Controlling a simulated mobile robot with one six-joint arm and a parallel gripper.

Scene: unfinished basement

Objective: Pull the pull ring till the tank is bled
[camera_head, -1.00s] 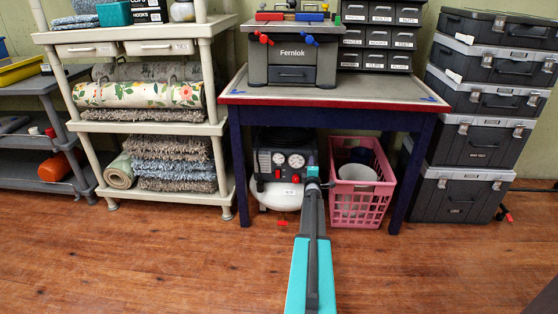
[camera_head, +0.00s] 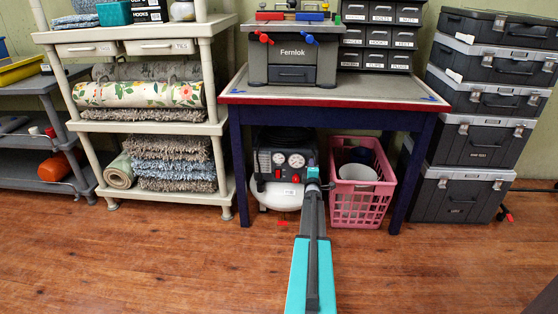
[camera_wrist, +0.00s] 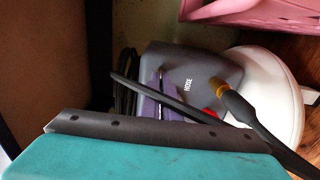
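The air compressor stands on the floor under the workbench, with a white tank (camera_head: 279,197) and two round gauges on its dark panel (camera_head: 280,160). A small red piece (camera_head: 282,223), perhaps the pull ring, shows low in front of the tank. My gripper (camera_head: 312,172) is at the compressor's right side; its fingers are too small and hidden to read. The wrist view shows the white tank (camera_wrist: 270,90), a grey housing marked HOSE (camera_wrist: 190,75), and a red part (camera_wrist: 209,115) partly hidden behind a dark rod or hose. I cannot tell whether anything is gripped.
A pink basket (camera_head: 360,202) stands close to the right of my gripper. The bench's blue legs (camera_head: 240,170) flank the space. A rug shelf (camera_head: 150,128) is on the left, stacked dark cases (camera_head: 455,197) on the right. The wooden floor (camera_head: 430,270) in front is clear.

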